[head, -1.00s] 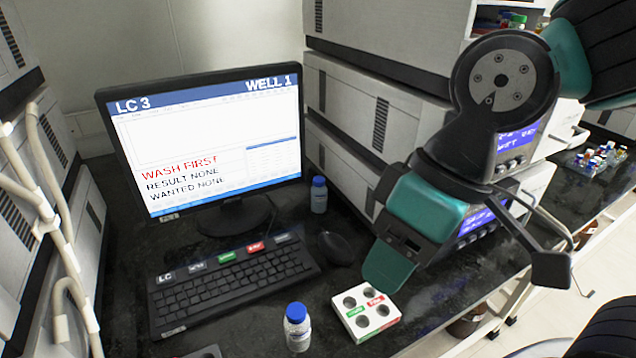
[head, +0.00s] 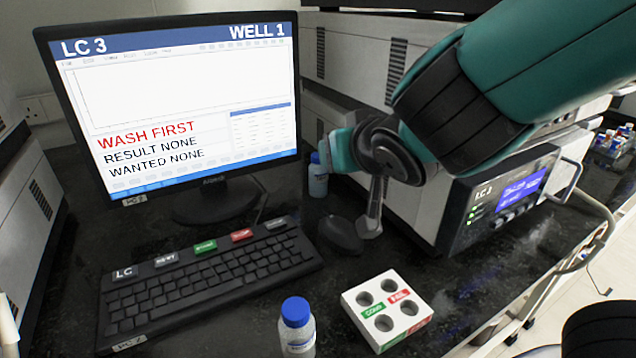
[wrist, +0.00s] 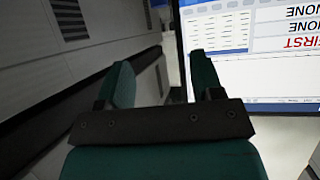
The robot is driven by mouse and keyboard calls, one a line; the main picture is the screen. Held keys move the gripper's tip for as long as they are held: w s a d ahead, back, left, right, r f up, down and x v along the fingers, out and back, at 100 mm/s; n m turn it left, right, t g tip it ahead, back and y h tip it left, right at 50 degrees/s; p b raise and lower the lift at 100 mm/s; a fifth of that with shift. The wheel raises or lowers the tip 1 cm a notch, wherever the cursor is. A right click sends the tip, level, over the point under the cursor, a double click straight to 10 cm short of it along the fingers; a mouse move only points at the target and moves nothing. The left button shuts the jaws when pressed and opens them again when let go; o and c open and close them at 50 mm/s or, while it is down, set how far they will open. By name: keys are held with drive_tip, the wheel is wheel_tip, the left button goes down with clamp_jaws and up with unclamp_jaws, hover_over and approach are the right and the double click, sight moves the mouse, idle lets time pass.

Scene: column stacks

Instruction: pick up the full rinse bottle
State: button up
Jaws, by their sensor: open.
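Two blue-capped bottles show in the head view. The back bottle (head: 317,182) stands upright on the bench, right of the monitor, with a bluish body. The front bottle (head: 297,337) stands upright at the bottom of the picture, left of the white block, with a pale label. I cannot tell how full either one is. My gripper (head: 342,150) appears just right of the back bottle's cap; I cannot tell whether it touches. In the wrist view my gripper (wrist: 162,80) is open, fingers apart, with no bottle clearly visible between them.
The monitor (head: 180,110) and keyboard (head: 205,285) fill the left. A mouse (head: 340,235) lies below my gripper. A white holed block (head: 388,308) sits at the front. Stacked instruments (head: 345,65) rise behind my arm. Dark bench is bare right of the block.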

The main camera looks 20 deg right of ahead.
drive_tip(key=p, duration=0.8)
approach(321, 170)
drive_tip(key=w+r, duration=0.2)
drive_tip(key=w, duration=0.2)
drive_tip(key=shift+f+p+x, duration=0.15)
drive_tip(key=shift+p+x, duration=0.2)
drive_tip(key=shift+x, duration=1.2)
drive_tip(key=shift+f+p+x, duration=0.2)
drive_tip(key=shift+p+x, duration=0.15)
drive_tip(key=shift+x, duration=1.2)
drive_tip(key=shift+s, duration=0.2)
drive_tip(key=shift+c, duration=0.2)
drive_tip(key=c, duration=0.8)
